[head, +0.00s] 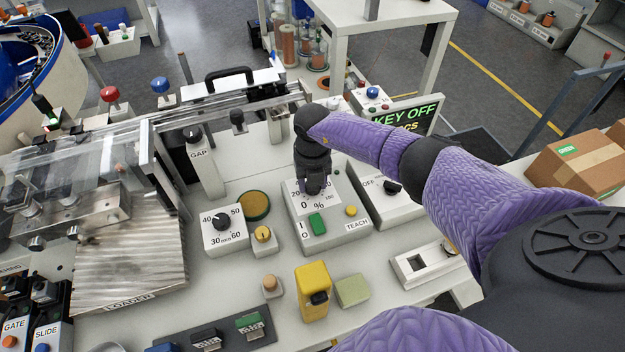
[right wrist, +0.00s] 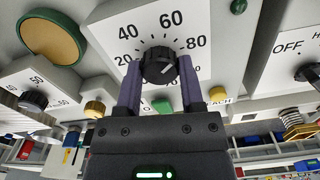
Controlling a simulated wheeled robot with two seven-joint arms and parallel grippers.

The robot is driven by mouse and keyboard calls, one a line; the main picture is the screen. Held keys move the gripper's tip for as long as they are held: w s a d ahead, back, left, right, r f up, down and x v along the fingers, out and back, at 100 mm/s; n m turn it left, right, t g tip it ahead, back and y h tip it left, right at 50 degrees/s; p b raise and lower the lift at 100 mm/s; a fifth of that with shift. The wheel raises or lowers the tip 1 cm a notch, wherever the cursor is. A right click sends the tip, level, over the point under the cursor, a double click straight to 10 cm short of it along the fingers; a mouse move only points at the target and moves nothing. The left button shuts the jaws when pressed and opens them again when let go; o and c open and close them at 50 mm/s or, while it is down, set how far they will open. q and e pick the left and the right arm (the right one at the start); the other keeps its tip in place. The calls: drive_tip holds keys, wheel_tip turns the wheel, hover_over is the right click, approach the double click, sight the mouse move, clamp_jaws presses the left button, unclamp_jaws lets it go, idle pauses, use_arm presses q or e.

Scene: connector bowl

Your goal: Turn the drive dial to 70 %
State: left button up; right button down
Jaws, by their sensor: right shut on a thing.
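The drive dial (right wrist: 158,65) is a black knob on a white face, with numbers such as 20, 40, 60 and 80 around it in the right wrist view. My right gripper (right wrist: 160,82) has one finger on each side of the knob and is shut on it. Where the dial's pointer stands is too small to tell. In the head view my right gripper (head: 314,188) points down onto the control box (head: 338,234) and hides the knob. The "0 %" and part of the scale show around it. My left gripper is not in view.
A green button (head: 317,223) and a yellow button (head: 351,211) sit close to the dial. A 30-60 mm dial (head: 221,221) stands to the left and an OFF switch box (head: 397,213) to the right.

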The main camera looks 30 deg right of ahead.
drive_tip(key=shift+c, duration=1)
unclamp_jaws()
wheel_tip(320, 180, up, 10)
drive_tip(key=p, duration=0.3)
